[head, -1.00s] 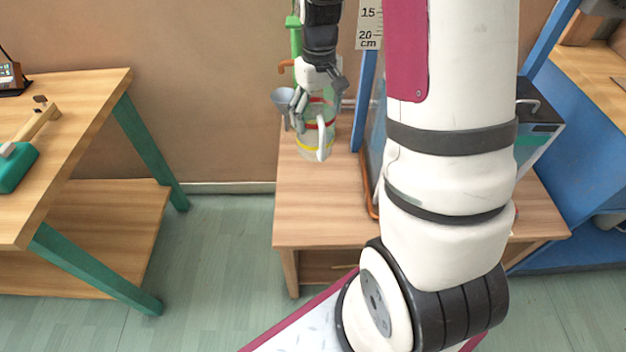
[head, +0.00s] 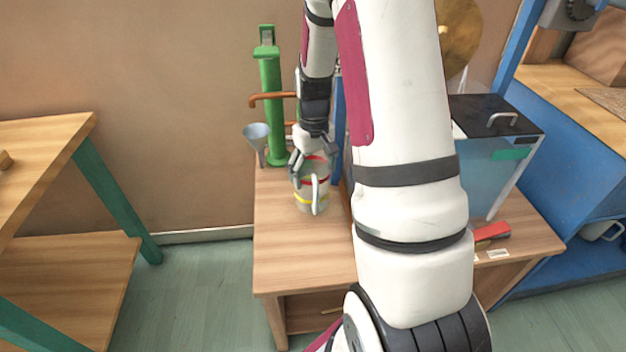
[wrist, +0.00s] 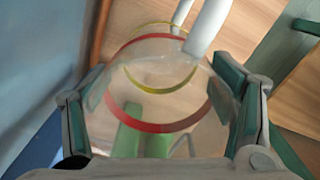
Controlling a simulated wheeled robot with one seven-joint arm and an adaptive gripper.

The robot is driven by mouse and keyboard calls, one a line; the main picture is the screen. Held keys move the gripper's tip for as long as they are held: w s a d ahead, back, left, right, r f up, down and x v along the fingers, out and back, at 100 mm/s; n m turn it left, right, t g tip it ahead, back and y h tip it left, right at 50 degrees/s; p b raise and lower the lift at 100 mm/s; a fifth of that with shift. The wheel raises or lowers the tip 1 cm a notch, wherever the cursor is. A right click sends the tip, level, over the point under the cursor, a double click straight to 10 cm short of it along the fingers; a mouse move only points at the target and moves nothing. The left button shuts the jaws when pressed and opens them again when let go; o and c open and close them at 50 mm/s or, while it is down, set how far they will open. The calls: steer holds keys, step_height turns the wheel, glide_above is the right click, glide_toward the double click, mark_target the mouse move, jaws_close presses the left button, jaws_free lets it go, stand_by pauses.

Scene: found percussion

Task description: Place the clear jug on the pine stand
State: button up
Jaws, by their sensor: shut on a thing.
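The clear jug (head: 303,197) has a red band, a yellow band and a white handle. My gripper (head: 312,165) is shut around its upper part from above. In the wrist view the jug (wrist: 165,90) sits between the two fingers (wrist: 165,100), its handle at the top. The jug appears upright over the pale wooden stand (head: 285,250), which may be the pine stand; I cannot tell whether its base touches the top. My arm hides part of the stand.
Behind the jug stand a green pump (head: 271,110) with a copper pipe and a grey funnel (head: 257,136). A glass tank with a black lid (head: 495,116) and a red block (head: 492,231) are on the right. A wooden bench (head: 45,150) is at left. The stand's front left is clear.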

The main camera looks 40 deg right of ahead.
steer(key=shift+f, duration=1.15)
steer(key=shift+f+b, duration=0.1)
steer(key=shift+b, duration=0.2)
steer(key=o, duration=1.5)
